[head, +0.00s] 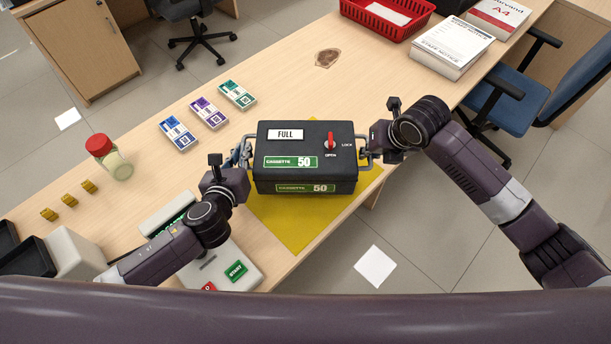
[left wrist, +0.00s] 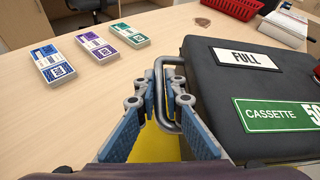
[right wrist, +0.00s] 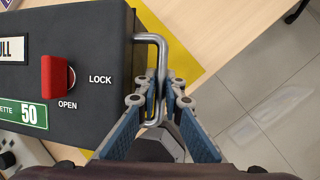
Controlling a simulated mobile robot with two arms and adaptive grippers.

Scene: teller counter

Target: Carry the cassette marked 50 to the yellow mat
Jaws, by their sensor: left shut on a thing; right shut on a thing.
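The black cassette marked 50 (head: 305,168) has green labels, a white FULL plate and a red knob turned towards LOCK/OPEN lettering. It is level over the yellow mat (head: 290,228), which shows in front of it and at its right. I cannot tell whether its underside touches the mat. My left gripper (head: 241,156) is shut on the cassette's left metal handle (left wrist: 166,100). My right gripper (head: 371,146) is shut on its right handle (right wrist: 160,52). The cassette's underside and the back of the mat are hidden.
Banknote bundles (head: 208,112) lie left of the cassette. A red-capped jar (head: 110,158) and a machine with a green START button (head: 236,270) are further left and in front. A red basket (head: 385,18) and paper stacks (head: 452,46) stand at the back right.

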